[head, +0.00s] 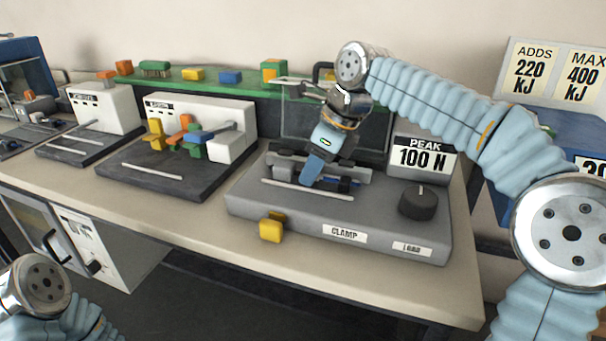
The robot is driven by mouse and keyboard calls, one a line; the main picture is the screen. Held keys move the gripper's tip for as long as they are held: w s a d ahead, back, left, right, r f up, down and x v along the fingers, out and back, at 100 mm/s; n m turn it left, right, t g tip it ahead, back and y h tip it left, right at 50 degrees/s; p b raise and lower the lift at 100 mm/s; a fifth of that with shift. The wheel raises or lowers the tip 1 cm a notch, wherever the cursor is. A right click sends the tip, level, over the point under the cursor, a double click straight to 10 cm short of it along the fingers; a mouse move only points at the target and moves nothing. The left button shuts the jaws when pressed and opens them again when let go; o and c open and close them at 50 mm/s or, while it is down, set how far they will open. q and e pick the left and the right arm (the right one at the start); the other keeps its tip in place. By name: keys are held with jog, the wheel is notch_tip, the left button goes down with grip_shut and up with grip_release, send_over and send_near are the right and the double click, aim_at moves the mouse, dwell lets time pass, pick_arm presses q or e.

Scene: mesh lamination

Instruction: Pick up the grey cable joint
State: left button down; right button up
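My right gripper (312,172) reaches down over the grey clamp machine (285,212), its pale blue fingers at the clamp bed. The fingers overlap in this view, so I cannot tell whether they are open or shut. Grey clamp parts (290,165) and a small dark and blue piece (343,183) lie right beside the fingertips. I cannot make out for certain which piece is the grey cable joint; the gripper partly hides this spot. Of my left arm only a link shows at the lower left; its gripper is out of view.
The machine has a yellow block (271,229) at its front, a black knob (418,202) and a "PEAK 100 N" display (422,157). Left stands a white device (228,120) with coloured levers. Coloured blocks line a green shelf (208,80) behind. The bench front (190,217) is clear.

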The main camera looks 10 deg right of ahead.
grip_shut()
dwell(0.3)
